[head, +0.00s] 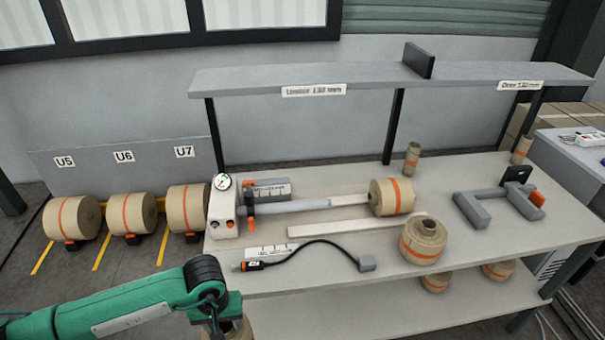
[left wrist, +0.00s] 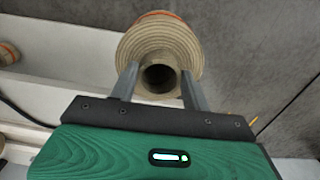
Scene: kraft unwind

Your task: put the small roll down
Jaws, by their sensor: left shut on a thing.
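My left gripper (head: 222,322) is low at the bottom of the head view, in front of the bench. In the left wrist view it (left wrist: 160,74) is shut on a small kraft roll (left wrist: 160,48); its fingers lie on either side of the roll's hollow core. Only a bit of this roll (head: 238,330) shows in the head view, partly behind the gripper and cut by the frame edge. An orange band shows at the roll's far side in the wrist view. I cannot tell whether the roll touches anything below. My right gripper is not in view.
The bench top (head: 330,270) holds a roll on a shaft (head: 391,197), another roll (head: 423,240), a black cable and a grey cradle (head: 490,208). The lower shelf (head: 390,312) has rolls at right and free room at left. Large rolls (head: 130,213) stand left.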

